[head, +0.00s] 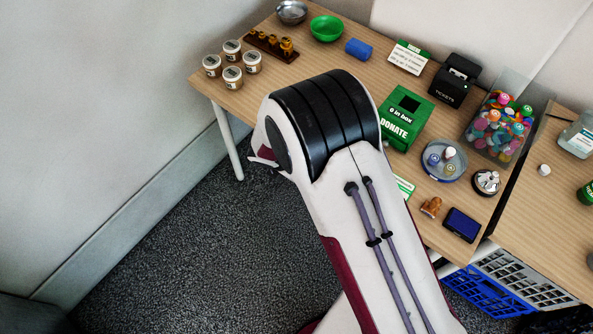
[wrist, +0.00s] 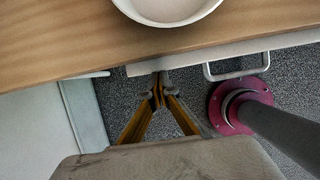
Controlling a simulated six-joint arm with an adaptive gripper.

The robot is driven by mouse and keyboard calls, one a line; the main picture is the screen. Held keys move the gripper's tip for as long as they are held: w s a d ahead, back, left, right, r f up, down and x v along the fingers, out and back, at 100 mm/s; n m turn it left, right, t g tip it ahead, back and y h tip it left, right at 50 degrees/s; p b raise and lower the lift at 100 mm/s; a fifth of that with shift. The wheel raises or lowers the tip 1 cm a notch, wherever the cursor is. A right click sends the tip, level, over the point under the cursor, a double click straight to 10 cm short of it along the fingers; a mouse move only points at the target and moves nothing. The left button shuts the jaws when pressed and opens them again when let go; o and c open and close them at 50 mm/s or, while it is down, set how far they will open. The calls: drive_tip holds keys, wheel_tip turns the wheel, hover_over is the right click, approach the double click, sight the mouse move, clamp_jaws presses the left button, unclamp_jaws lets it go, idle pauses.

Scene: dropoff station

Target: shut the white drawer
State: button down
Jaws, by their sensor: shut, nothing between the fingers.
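The white drawer (wrist: 190,58) shows in the wrist view as a pale strip along the table's front edge, with a white bar handle (wrist: 236,70) on its right part. Its front sits just outside the table edge; I cannot tell how far it is pulled out. My gripper (wrist: 160,78) is shut and empty. Its fingertips are at the drawer front, left of the handle, and look close to it or touching. In the head view my arm hides the drawer and my gripper.
The wooden table (wrist: 50,45) has a white bowl (wrist: 168,8) above the drawer. In the head view the table also bears a green donate box (head: 404,116), several jars (head: 232,77) and a clear tub (head: 500,125). Open carpet (head: 180,230) lies in front; blue crates (head: 490,290) stand at right.

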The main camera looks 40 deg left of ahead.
drive_tip(key=shift+s, duration=0.1)
drive_tip(key=s+r, duration=0.7)
drive_tip(key=r, duration=0.2)
drive_tip(key=shift+s, duration=0.25)
idle(0.3)
drive_tip(key=shift+r, duration=0.15)
drive_tip(key=c, duration=2.8)
unclamp_jaws()
